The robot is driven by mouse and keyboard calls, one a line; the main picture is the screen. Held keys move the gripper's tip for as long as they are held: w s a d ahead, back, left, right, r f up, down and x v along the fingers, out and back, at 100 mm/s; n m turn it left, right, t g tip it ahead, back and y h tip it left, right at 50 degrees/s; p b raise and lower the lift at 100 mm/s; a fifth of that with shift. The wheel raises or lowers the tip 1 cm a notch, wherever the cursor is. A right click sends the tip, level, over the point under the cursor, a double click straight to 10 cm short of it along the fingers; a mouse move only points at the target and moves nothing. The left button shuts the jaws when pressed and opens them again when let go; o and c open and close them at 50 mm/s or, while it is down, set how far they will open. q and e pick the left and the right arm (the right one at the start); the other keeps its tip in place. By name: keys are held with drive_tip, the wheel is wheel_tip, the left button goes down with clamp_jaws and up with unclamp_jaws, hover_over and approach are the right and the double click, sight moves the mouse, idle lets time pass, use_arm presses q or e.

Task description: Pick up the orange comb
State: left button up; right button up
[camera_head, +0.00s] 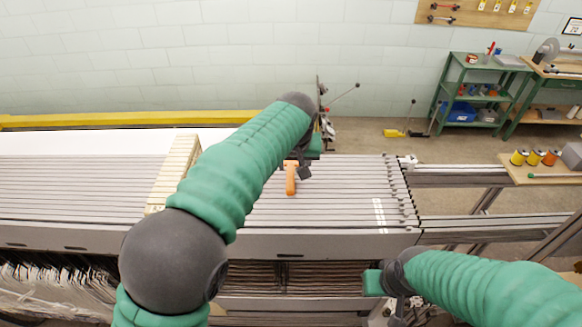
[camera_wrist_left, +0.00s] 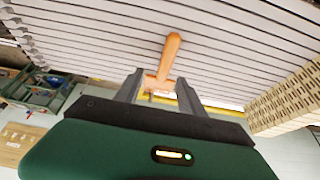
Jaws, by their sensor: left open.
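The orange comb (camera_head: 290,178) lies on the grey slatted bed of the machine, its handle pointing toward the front. In the left wrist view the comb (camera_wrist_left: 170,52) shows its handle extending beyond the fingers and its crosspiece between them. My left gripper (camera_head: 304,170) is at the comb, partly hidden by my own arm. In the left wrist view my left gripper (camera_wrist_left: 160,77) is open, with one finger on either side of the comb's crosspiece. My right gripper (camera_head: 376,283) is low at the front of the machine, away from the comb; its fingers are not clear.
The slatted bed (camera_head: 340,190) is flat, with small knobs along its right edge. A pale toothed strip (camera_head: 172,172) lies left of my left arm. Yarn spools (camera_head: 535,157) stand on a side table at right. A green shelf (camera_head: 480,90) stands behind.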

sight(290, 171)
use_arm(q)
drive_tip(key=shift+w+f+p, duration=0.5)
drive_tip(key=shift+w+f, duration=0.55)
drive_tip(key=shift+w, duration=0.05)
drive_tip(key=f+p, duration=0.1)
drive_tip(key=w+a+f+p, duration=0.1)
drive_tip(key=f, duration=0.1)
drive_tip(key=shift+w+a+f, duration=0.15)
drive_tip(key=shift+w+f, duration=0.05)
drive_tip(key=shift+s+f, duration=0.15)
drive_tip(key=shift+f, duration=0.05)
drive_tip(key=shift+w+d+f, duration=0.1)
drive_tip(key=shift+w+d, duration=0.1)
drive_tip(key=shift+d, duration=0.2)
drive_tip(key=c, duration=0.9)
drive_tip(key=shift+s, duration=0.1)
clamp_jaws()
drive_tip(key=shift+a, duration=0.25)
use_arm(e)
drive_tip(key=r, duration=0.3)
drive_tip(key=shift+w+a+r, duration=0.2)
drive_tip(key=shift+w+a, duration=0.05)
drive_tip(key=shift+w, duration=0.1)
